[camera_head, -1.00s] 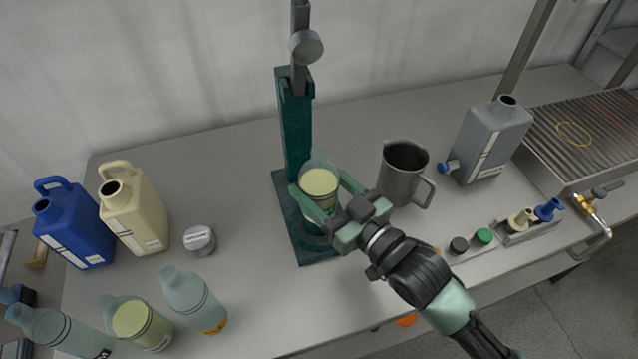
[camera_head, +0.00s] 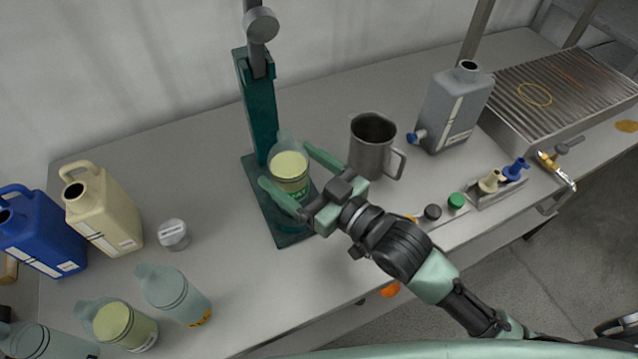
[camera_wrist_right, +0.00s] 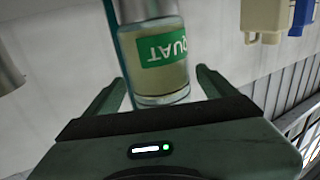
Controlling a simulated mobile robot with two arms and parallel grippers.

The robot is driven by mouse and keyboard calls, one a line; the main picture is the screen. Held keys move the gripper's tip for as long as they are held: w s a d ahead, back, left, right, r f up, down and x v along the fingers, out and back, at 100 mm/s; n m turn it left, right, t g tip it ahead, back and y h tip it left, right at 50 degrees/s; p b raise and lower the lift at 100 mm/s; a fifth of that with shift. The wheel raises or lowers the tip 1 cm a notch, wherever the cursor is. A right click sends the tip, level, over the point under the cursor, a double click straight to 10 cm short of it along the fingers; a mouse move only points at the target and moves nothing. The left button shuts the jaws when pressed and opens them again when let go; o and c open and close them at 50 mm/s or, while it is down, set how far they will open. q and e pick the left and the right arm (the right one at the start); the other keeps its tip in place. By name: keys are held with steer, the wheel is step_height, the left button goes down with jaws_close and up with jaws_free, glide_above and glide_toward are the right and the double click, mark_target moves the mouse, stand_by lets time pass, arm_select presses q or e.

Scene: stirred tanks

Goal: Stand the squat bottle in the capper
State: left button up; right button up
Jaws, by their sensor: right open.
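The squat bottle (camera_head: 289,172), clear with yellow-green contents and a green label, stands upright over the base plate of the dark teal capper (camera_head: 258,120), in front of its column. In the right wrist view the bottle (camera_wrist_right: 160,60) shows its label, reading "QUAT", upside down. My right gripper (camera_head: 286,163) is open, its fingers on either side of the bottle with gaps showing. The bottle's contact with the base is partly hidden by a finger. My left gripper is not in view.
A steel jug (camera_head: 371,148) stands close right of the capper, with a grey jug (camera_head: 455,110) behind it. A cream jug (camera_head: 103,212), a blue jug (camera_head: 40,232), a grey-white cap (camera_head: 173,235) and several bottles are at left. The bench in front of the capper is clear.

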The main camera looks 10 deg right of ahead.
steer(key=b+v, duration=0.2)
steer(key=v, duration=0.9)
